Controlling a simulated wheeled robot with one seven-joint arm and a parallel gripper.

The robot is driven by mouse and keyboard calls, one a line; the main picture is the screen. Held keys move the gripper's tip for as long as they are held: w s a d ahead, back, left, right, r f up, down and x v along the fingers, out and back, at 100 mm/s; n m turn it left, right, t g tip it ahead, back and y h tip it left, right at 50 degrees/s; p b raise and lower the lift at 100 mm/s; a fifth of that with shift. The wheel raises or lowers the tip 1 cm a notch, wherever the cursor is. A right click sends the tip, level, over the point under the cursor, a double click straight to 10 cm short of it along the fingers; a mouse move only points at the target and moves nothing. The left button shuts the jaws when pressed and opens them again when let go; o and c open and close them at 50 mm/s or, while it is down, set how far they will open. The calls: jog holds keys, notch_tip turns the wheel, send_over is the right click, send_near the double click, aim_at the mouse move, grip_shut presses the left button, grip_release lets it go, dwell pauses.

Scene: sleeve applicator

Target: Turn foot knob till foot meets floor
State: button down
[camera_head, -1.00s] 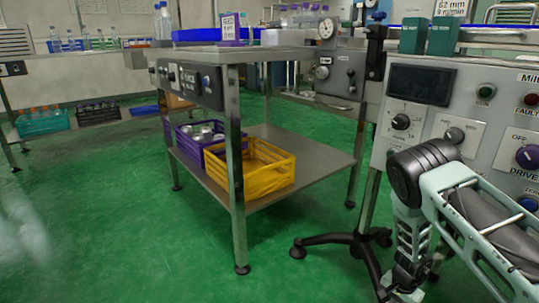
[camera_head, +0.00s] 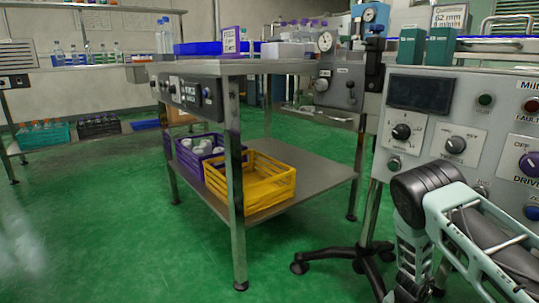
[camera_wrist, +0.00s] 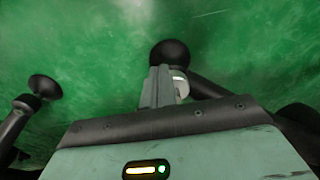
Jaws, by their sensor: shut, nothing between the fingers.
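My gripper (camera_wrist: 158,86) points down toward the green floor in the wrist view, its narrow fingers together and empty. A round black foot (camera_wrist: 170,53) lies just beyond the fingertips, at the end of a black leg (camera_wrist: 205,88). A small pale part (camera_wrist: 181,84) shows right beside the fingers; I cannot tell whether it is the foot knob or whether they touch. A second round black foot (camera_wrist: 45,87) is at the left. In the head view, one black foot (camera_head: 300,267) shows under the machine at the right; whether it touches the floor is unclear. My fingertips are out of that view.
The machine's control panel (camera_head: 450,130) stands above my arm at the right. A steel table (camera_head: 238,215) with a yellow crate (camera_head: 262,188) and a purple crate (camera_head: 185,150) on its lower shelf stands to the left. Open green floor (camera_head: 110,220) lies in front.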

jog(key=shift+w, duration=0.2)
jog(key=shift+w+a+p, duration=0.5)
jog(key=shift+a+p, duration=0.05)
jog(key=shift+p, duration=0.1)
jog(key=shift+w+a, duration=0.1)
jog(key=shift+w, duration=0.35)
dwell(0.5)
jog(key=shift+a, duration=0.1)
notch_tip(320, 180, up, 6)
jog(key=p, duration=0.5)
jog(key=shift+s+a, duration=0.15)
jog(key=shift+a, duration=0.25)
